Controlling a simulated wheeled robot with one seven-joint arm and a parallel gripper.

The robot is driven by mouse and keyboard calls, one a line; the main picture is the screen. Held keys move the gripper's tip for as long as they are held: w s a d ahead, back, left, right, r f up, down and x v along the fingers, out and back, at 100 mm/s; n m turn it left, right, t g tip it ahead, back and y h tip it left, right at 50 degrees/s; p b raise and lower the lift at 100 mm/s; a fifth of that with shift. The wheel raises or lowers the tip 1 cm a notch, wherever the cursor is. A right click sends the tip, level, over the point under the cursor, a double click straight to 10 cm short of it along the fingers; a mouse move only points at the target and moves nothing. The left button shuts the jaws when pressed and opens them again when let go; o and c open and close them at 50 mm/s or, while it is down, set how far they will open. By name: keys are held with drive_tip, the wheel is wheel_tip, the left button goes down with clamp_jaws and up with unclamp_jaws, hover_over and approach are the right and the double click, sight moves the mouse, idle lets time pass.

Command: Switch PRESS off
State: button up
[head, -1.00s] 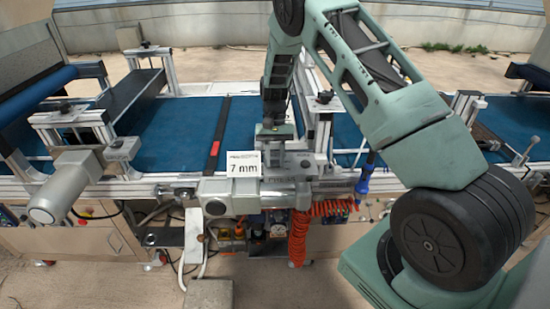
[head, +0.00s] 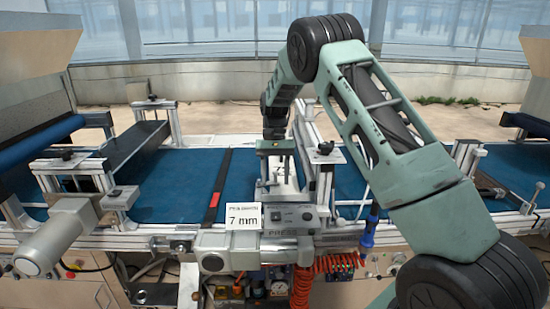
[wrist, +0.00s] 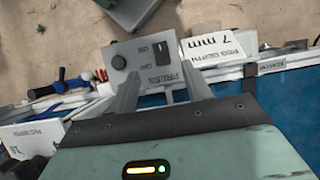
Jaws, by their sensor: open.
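The PRESS control box (head: 291,217) is a grey box on the front rail of the machine, with a dark round knob and a small dark switch on its face. In the wrist view the box (wrist: 143,72) appears upside down, with its knob (wrist: 119,62) at the left and the switch (wrist: 160,48) near ON and OFF marks. My gripper (head: 275,180) hangs pointing down just behind the box. In the wrist view its two fingers (wrist: 158,70) stand apart with nothing between them, overlapping the box's near side. Whether they touch it I cannot tell.
A white 7 mm card (head: 243,217) stands immediately left of the box. A blue belt (head: 180,188) runs behind it. A coiled orange hose (head: 302,285) and a blue-handled tool (head: 370,227) hang at the right. Metal posts (head: 325,185) stand close to my gripper.

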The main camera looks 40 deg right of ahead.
drive_tip(key=v, duration=0.7)
drive_tip(key=shift+b, duration=0.4)
drive_tip(key=s+a+r+n+t, duration=0.1)
drive_tip(key=s+a+n, duration=0.1)
drive_tip(key=s+a, duration=0.45)
drive_tip(key=s+a+r+n+h, duration=0.1)
drive_tip(key=s+a+n, duration=0.2)
drive_tip(key=a, duration=0.7)
drive_tip(key=s+a+r+n+t, duration=0.15)
drive_tip(key=s+a, duration=0.25)
drive_tip(key=a, duration=0.4)
drive_tip(key=s+a+f+n, duration=0.1)
drive_tip(key=s+a+n, duration=0.1)
drive_tip(key=s, duration=0.5)
drive_tip(key=s+a+f+n+t, duration=0.1)
drive_tip(key=s+n, duration=0.2)
drive_tip(key=s, duration=0.5)
drive_tip(key=s+a+f+n+h, duration=0.1)
drive_tip(key=s+a+n, duration=0.1)
drive_tip(key=s, duration=0.6)
drive_tip(key=shift+a+f+n+t, duration=0.35)
drive_tip(key=shift+n, duration=0.2)
